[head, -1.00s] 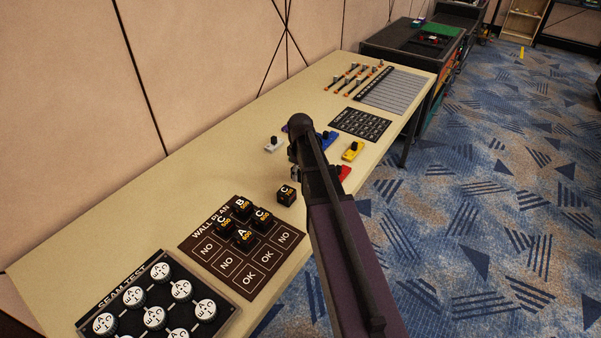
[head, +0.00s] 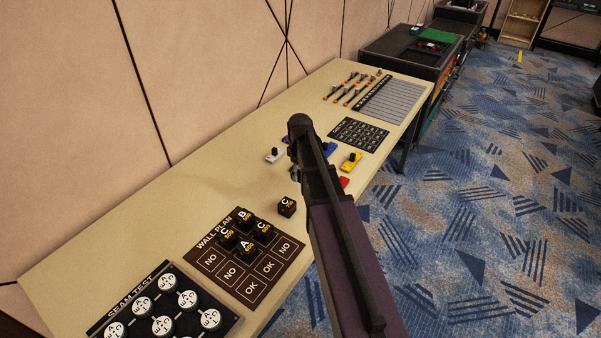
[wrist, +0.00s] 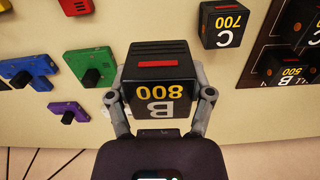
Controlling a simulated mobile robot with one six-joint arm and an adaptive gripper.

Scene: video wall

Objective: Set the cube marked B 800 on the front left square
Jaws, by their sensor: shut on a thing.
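The black cube marked B 800 (wrist: 157,85) is between the two fingers of my gripper (wrist: 161,104) in the wrist view, its lettering upside down. My gripper is shut on it. In the head view my arm hides the held cube and most of the gripper. The dark board titled WALL PLAN (head: 243,287) lies on the table to the left of my arm. Several cubes stand on its back squares, among them a B cube (head: 243,217), C cubes and an A cube (head: 246,247). The front squares read NO and OK and are bare.
A C 700 cube (head: 286,207) stands on the table beside the board, also in the wrist view (wrist: 223,24). Red, yellow (head: 351,162), blue, green (wrist: 91,68), purple and white pieces lie near my arm. A SEAM TEST board (head: 226,325) with round knobs lies at the near left.

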